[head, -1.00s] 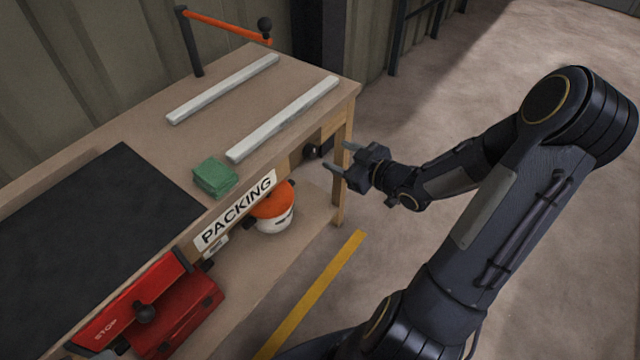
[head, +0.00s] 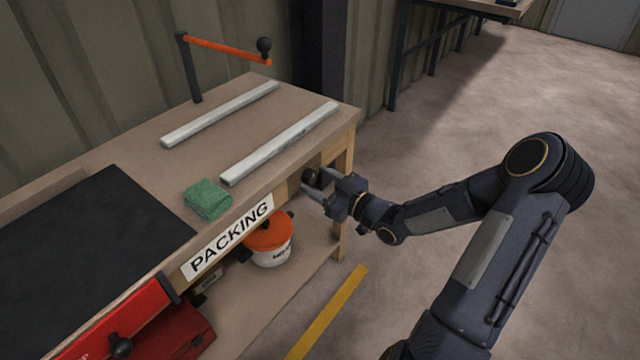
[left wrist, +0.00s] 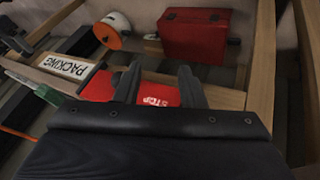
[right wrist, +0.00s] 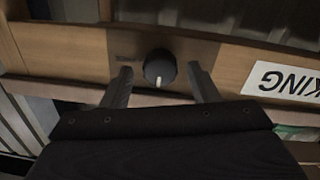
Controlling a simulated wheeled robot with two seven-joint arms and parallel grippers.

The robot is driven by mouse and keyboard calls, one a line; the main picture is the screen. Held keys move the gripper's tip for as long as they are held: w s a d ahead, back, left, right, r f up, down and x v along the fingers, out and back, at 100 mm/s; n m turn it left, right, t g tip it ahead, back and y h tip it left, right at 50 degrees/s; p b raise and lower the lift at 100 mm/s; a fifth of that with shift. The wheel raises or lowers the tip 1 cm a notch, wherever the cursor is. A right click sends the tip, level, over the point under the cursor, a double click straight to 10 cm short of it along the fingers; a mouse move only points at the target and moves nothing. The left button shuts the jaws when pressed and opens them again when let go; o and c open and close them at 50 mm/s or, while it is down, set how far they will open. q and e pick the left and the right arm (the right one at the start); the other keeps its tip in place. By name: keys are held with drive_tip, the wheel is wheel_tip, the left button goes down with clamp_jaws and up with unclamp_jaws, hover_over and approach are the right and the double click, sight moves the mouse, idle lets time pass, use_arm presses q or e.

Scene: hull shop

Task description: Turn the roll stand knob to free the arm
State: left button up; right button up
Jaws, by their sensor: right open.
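The knob (head: 311,177) is black and round, on the front of the packing bench near its right end. In the right wrist view the knob (right wrist: 159,66) has a white pointer mark and sits on a dark plate with a small unreadable label. My right gripper (head: 317,184) is open at the knob, and the right wrist view shows its fingers on either side of it. I cannot tell whether they touch it. The orange arm (head: 225,49) has a black ball end and extends from a dark post at the bench's back. My left gripper (left wrist: 160,82) is open, before a red STOP panel (left wrist: 158,95).
Two pale bars (head: 280,143) and a green cloth-like stack (head: 208,199) lie on the bench, beside a black mat (head: 85,250). An orange-lidded white pot (head: 270,248) and a red box (left wrist: 194,35) are below. Open floor (head: 480,110) lies to the right.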

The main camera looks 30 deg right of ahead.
drive_tip(key=c, duration=1)
drive_tip(key=shift+o, duration=0.2)
drive_tip(key=shift+r+m+p, duration=0.2)
drive_tip(key=shift+m+p, duration=1.4)
drive_tip(key=shift+p, duration=0.15)
drive_tip(key=m+p, duration=0.4)
drive_tip(key=m, duration=0.1)
drive_tip(key=shift+g, duration=0.3)
drive_tip(key=m+p, duration=0.3)
drive_tip(key=m, duration=0.2)
drive_tip(key=shift+f+m+p, duration=0.15)
drive_tip(key=shift+m+p, duration=0.75)
drive_tip(key=shift+m, duration=1.2)
drive_tip(key=shift+y, duration=0.3)
drive_tip(key=o, duration=1)
drive_tip(key=shift+c, duration=0.2)
